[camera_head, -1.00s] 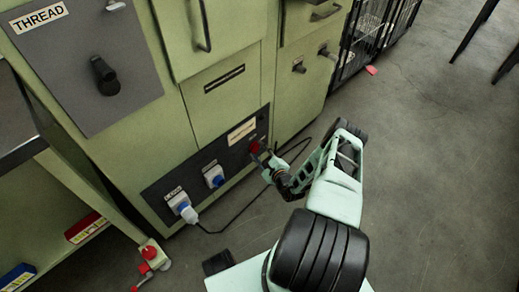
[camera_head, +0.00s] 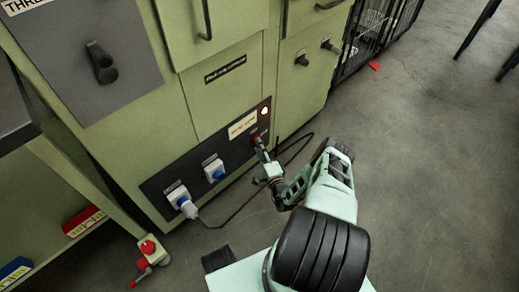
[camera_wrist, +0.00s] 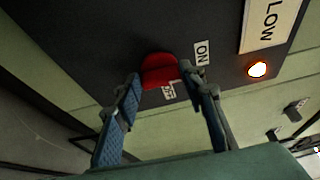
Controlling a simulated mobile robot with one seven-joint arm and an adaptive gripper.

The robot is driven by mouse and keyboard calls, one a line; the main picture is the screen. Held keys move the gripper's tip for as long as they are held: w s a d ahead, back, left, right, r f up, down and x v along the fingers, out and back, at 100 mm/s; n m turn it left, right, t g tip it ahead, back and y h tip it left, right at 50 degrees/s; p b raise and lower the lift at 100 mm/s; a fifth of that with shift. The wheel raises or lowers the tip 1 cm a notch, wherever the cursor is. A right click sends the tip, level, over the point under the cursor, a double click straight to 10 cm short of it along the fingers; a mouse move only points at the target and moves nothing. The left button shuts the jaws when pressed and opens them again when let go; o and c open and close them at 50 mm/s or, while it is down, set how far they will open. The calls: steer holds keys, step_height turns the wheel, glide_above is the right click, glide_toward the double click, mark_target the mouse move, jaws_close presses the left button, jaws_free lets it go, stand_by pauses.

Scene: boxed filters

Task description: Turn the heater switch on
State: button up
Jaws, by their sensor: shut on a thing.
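In the head view my gripper (camera_head: 262,156) reaches the right end of the panel (camera_head: 226,150), and the knob is mostly hidden there. A round lamp (camera_wrist: 258,69) beside the ON label glows bright; it also shows lit in the head view (camera_head: 264,111).
Blue-and-white sockets (camera_head: 214,171) sit left on the same panel, one with a plug (camera_head: 183,203) and black cable running along the floor. A red-knobbed fitting (camera_head: 148,247) stands low at left.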

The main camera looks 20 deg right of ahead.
stand_by(0.4)
steer(key=o, duration=1.2)
steer(key=shift+c, duration=0.2)
step_height(320, 180, up, 9)
steer(key=shift+w+d+f, duration=0.1)
steer(key=shift+w+d, duration=0.05)
steer(key=shift+r, duration=0.7)
steer(key=shift+f, duration=0.1)
